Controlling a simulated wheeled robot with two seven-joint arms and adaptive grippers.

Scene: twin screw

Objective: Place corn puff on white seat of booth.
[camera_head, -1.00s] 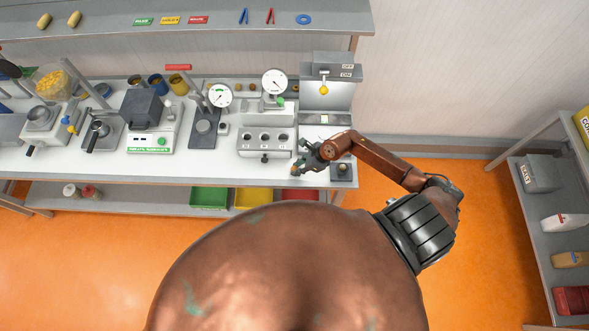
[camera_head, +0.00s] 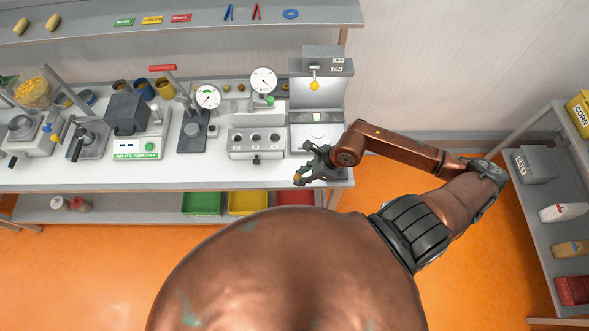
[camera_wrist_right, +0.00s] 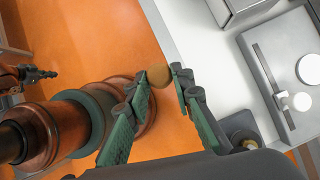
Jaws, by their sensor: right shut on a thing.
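The corn puff (camera_wrist_right: 158,75) is a brownish-yellow ball between the fingertips of my right gripper (camera_wrist_right: 163,80). In the head view this gripper (camera_head: 301,179) is over the bench's front edge, in front of the booth (camera_head: 321,66), and the puff is hard to make out. The booth is grey with an ON/OFF panel and a yellow knob. Its white seat (camera_head: 317,131) is a pale disc on the booth floor, partly beside my wrist. The seat also seems to show at the right of the wrist view (camera_wrist_right: 309,68), apart from the puff. A dark part resembling my left gripper (camera_wrist_right: 37,75) shows small.
A block with several round holes (camera_head: 257,142) stands left of the booth. A small dark pad with a round thing (camera_wrist_right: 242,136) lies near the gripper. The orange floor in front is clear.

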